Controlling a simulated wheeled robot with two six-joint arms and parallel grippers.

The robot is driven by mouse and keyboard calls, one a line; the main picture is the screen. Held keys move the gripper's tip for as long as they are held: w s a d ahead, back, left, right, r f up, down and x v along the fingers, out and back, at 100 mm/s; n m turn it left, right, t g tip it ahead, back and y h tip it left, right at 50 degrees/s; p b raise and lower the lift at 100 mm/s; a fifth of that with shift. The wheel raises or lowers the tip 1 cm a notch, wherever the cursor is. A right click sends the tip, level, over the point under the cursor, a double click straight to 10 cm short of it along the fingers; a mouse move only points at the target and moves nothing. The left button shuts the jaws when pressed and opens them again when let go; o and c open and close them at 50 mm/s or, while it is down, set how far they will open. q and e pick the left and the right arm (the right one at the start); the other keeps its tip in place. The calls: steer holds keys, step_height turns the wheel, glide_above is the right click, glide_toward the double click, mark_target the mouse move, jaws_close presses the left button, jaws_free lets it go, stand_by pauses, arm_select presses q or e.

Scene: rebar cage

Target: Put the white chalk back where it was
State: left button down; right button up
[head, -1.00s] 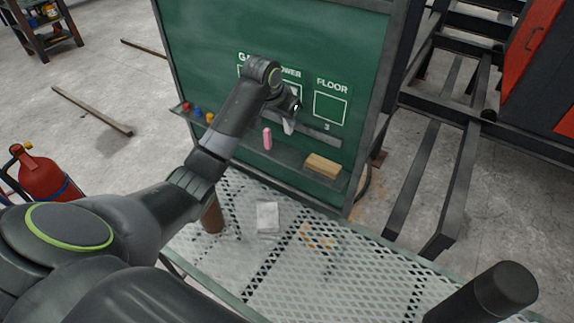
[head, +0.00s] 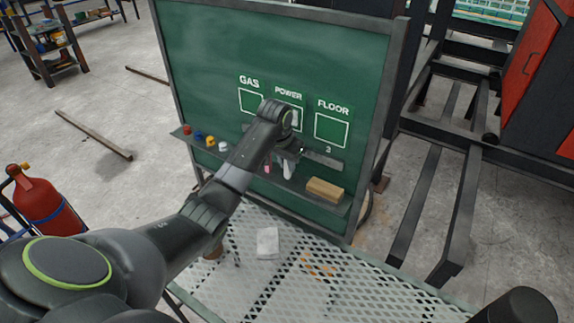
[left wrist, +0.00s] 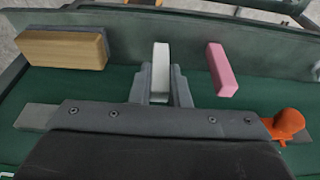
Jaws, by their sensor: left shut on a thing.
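The white chalk (head: 288,172) is upright between the fingers of my left gripper (head: 287,156), just in front of the green chalkboard (head: 225,62) and close to the chalk ledge (head: 235,164). In the left wrist view the white chalk (left wrist: 161,68) sits between the two fingers of the left gripper (left wrist: 161,88), which is shut on it. The pink chalk (left wrist: 221,70) stands apart to its right there. I cannot tell whether the white chalk's lower end touches the ledge. My right gripper is not in view.
A wooden eraser (head: 325,189) lies on the ledge, right of the chalk in the head view. Red, blue and yellow pieces (head: 198,136) sit at the ledge's left. A mesh table (head: 290,285) with a white block (head: 268,242) stands below. A fire extinguisher (head: 45,205) is at left.

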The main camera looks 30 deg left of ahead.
arm_select(q)
steer(key=shift+f, duration=0.55)
steer(key=c, duration=1.4)
jaws_free()
steer(key=shift+f, duration=0.1)
steer(key=v, duration=1.2)
steer(key=shift+p, duration=0.4)
